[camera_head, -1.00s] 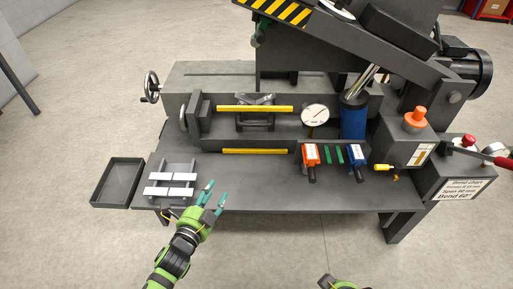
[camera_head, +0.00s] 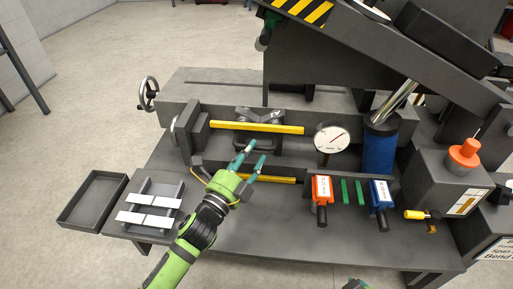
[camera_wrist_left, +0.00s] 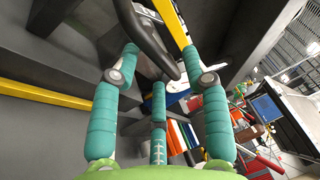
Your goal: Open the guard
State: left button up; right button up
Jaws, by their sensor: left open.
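The guard seems to be the front part of the machine with an upper yellow bar (camera_head: 257,127) and a lower yellow bar (camera_head: 272,180); I cannot make out its panel. A curved black handle (camera_wrist_left: 152,38) shows between the bars, partly behind my fingers in the head view. My left gripper (camera_head: 254,151) is open at the handle's front, with teal fingers pointing at it. In the left wrist view the handle's end lies between the spread fingertips (camera_wrist_left: 165,68); I cannot tell if they touch. Only a green piece of my right arm shows at the bottom edge; its fingers are hidden.
A round dial (camera_head: 332,140) and a blue cylinder (camera_head: 379,150) stand right of the bars. White strips (camera_head: 148,211) and an empty tray (camera_head: 92,199) are at left.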

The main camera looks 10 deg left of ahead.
pick_arm(q)
jog(key=shift+x, duration=1.3)
pick_arm(e)
jog(key=shift+w+a+r+t, duration=0.2)
jog(key=shift+w+r+t, duration=0.15)
jog(key=shift+w, duration=0.2)
jog(key=shift+w+a+r+t, duration=0.2)
jog(key=shift+w+r+t, duration=0.15)
jog(key=shift+w, duration=0.2)
pick_arm(q)
grip_shut()
